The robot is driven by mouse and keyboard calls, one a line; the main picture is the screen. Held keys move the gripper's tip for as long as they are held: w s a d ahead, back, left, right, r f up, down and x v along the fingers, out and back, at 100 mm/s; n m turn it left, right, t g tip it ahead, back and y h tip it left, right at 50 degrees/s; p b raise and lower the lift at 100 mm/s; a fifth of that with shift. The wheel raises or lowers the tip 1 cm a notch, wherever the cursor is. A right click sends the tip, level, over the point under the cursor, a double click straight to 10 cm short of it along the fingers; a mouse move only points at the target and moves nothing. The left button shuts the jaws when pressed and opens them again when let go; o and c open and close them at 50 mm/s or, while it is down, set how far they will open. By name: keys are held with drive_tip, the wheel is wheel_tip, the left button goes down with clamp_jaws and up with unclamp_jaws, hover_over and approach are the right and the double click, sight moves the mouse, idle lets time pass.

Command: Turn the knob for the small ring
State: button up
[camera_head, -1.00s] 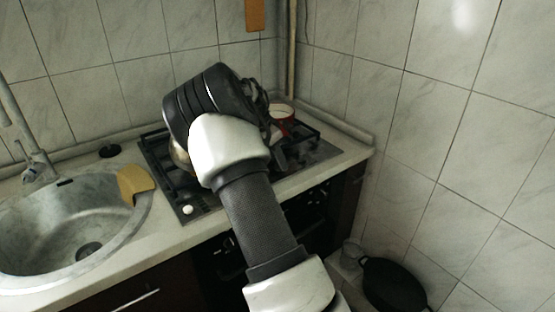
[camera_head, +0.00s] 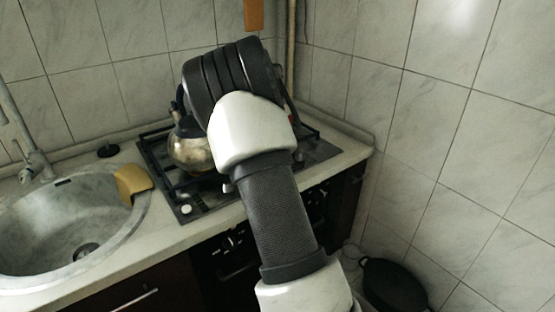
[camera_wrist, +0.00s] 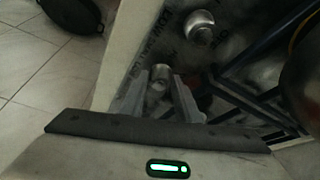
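The gas hob (camera_head: 205,201) has a dark top with black grates. In the wrist view two silver knobs show: one knob (camera_wrist: 160,74) lies between my fingertips, and another knob (camera_wrist: 199,27) stands farther up, clear of the fingers. My gripper (camera_wrist: 159,88) is open, one finger on each side of the nearer knob, with no clear contact visible. In the head view my arm hides the gripper and the right part of the hob. A pale knob (camera_head: 187,209) shows at the hob's front left. I cannot tell which ring each knob serves.
A shiny kettle (camera_head: 190,150) stands on the hob's left side, close to my arm. The sink (camera_head: 45,235) with a yellow cloth-like piece (camera_head: 132,180) is to the left. A tiled wall (camera_head: 455,120) bounds the right. A black pan (camera_head: 393,285) is low at the right.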

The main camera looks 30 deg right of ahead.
drive_tip(key=o, duration=0.3)
drive_tip(key=shift+r, duration=0.15)
drive_tip(key=p+v, duration=0.3)
drive_tip(key=v, duration=1.4)
drive_tip(key=shift+r, duration=0.15)
